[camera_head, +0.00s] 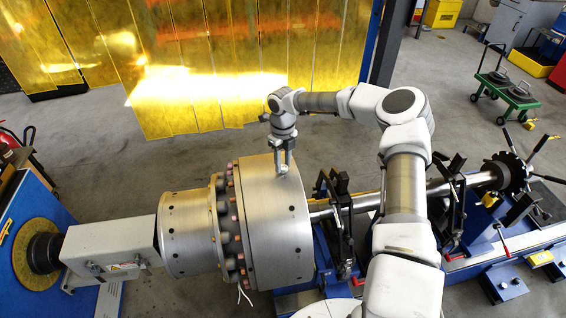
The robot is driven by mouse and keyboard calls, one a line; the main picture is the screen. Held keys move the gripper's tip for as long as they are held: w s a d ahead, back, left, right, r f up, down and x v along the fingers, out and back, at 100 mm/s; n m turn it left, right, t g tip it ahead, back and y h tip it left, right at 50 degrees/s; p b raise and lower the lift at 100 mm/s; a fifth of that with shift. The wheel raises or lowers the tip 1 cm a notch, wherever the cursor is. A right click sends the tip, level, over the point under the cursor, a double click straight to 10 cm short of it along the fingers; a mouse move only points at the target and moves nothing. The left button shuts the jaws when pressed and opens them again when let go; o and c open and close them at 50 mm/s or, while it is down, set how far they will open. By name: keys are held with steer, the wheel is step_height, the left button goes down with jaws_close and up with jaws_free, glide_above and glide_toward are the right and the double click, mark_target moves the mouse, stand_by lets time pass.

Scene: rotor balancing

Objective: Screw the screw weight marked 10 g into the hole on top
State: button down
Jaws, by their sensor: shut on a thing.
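The rotor (268,222) is a large silver drum with a stepped left part, lying on its side in the middle of the camera_head view. My gripper (284,171) points down at the top of the drum, near its upper rim. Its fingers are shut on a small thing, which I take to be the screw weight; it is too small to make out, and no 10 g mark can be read. The hole on top is hidden at the fingertips. I cannot tell whether the weight touches the hole.
A shaft (365,202) runs right from the drum through black bearing stands (339,215) on a blue bed (540,240). A grey drive housing (112,249) joins the drum's left. Yellow curtains (180,60) hang behind. A green cart (507,92) stands at the back right.

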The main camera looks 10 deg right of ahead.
steer(key=shift+f+m+b, duration=0.15)
steer(key=shift+m+b, duration=0.35)
steer(key=shift+m, duration=0.5)
steer(key=m+b, duration=0.1)
steer(key=m, duration=0.4)
steer(key=shift+b, duration=0.4)
steer(key=m+b, duration=0.2)
steer(key=m, duration=0.5)
steer(key=shift+d+f, duration=0.1)
steer(key=m+b, duration=0.1)
steer(key=m, duration=0.3)
steer(key=shift+s, duration=0.1)
